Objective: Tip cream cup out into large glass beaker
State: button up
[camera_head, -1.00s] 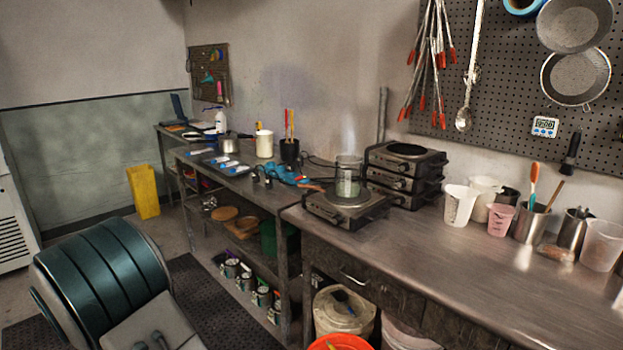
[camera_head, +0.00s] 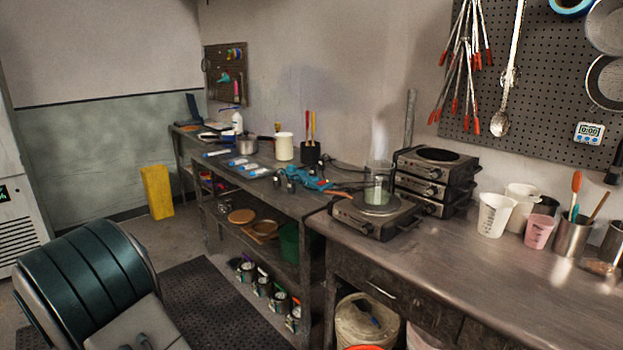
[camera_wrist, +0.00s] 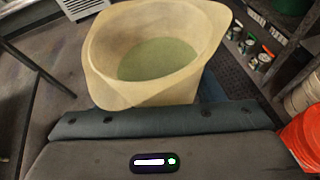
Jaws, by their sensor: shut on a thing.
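The cream cup (camera_wrist: 112,78) fills the upper middle of the wrist view, with its mouth facing the camera and a dull green content at the bottom. My gripper (camera_wrist: 155,118) is shut on the cup's near side; its fingertips are mostly hidden. In the head view, my arm shows at the lower left, but the cup and gripper are out of sight. The large glass beaker (camera_head: 379,182) stands upright on a hot plate (camera_head: 372,216), with greenish content low inside. The cup is well apart from the beaker, over the floor.
Stacked hot plates (camera_head: 428,180) stand right behind the beaker. A white measuring cup (camera_head: 493,215) and a pink cup (camera_head: 539,231) are further right on the steel counter (camera_head: 455,262). A blue tool (camera_head: 308,178) lies left of the beaker. An orange bucket (camera_wrist: 305,138) shows in the wrist view.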

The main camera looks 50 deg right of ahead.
aim_at(378, 181)
jog(key=z, duration=0.05)
jog(key=i, duration=3.4)
jog(key=z, duration=2.95)
